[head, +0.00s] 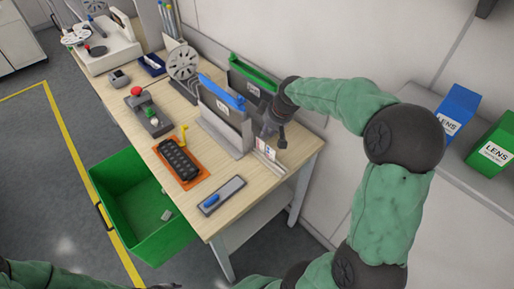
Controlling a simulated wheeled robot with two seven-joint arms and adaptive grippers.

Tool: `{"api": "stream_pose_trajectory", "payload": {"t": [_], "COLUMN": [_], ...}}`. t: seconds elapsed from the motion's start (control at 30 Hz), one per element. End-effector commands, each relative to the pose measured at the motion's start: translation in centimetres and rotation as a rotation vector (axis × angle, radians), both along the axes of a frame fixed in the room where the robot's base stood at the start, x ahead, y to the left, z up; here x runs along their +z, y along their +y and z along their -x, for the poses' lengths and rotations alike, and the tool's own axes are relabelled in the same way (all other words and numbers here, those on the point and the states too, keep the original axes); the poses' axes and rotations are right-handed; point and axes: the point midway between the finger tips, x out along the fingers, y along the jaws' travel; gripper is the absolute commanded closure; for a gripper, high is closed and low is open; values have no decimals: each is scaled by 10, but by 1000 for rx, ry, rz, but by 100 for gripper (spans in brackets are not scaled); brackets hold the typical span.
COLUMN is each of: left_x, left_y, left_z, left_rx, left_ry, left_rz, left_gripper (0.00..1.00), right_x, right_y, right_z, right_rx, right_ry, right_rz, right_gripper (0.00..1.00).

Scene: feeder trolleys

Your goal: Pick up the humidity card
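A small white card with coloured marks (267,149), which looks like the humidity card, stands upright in a low holder at the right edge of the wooden table. My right gripper (273,134) points down just above and behind it. Its two fingers look spread apart, and I see nothing held between them. Whether a finger touches the card is too small to tell. My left arm runs along the bottom left edge; only a dark sliver near its end shows, so its fingers are hidden.
The wooden table (217,221) also holds a blue-topped bin (222,107), a green-topped bin (244,86), an orange mat (198,180) with a black part, and a grey tray (232,187). A green crate (157,237) stands left. Lens boxes (455,112) sit on a shelf at right.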

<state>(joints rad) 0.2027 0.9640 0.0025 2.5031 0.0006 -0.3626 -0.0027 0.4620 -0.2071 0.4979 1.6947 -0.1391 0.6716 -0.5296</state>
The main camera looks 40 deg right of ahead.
Motion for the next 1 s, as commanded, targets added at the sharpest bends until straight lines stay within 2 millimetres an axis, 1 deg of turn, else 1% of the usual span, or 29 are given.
{"api": "stream_pose_trajectory", "payload": {"t": [0.03, 0.17, 0.4, 0.67, 0.9, 1.0], "left_x": [-4, -6, -15, -20, -30, -32], "left_y": [0, 0, 0, 0, 0, 0], "left_z": [0, 0, 0, 0, 0, 0], "left_rx": [0, 0, 0, 0, 0, 0], "left_ry": [0, 0, 0, 0, 0, 0], "left_rz": [0, 0, 0, 0, 0, 0], "left_gripper": [59, 59, 59, 59, 59, 59], "right_x": [-4, -14, -46, -61, -94, -101], "right_y": [0, 0, 2, 2, 4, 3], "right_z": [-1, -4, -17, -24, -37, -41], "right_rx": [0, 0, 1, 1, 1, 0], "right_ry": [0, 1, 2, 0, 2, -1], "right_rz": [0, 0, 0, 0, -2, 0], "right_gripper": [77, 77, 77, 77, 77, 77]}}
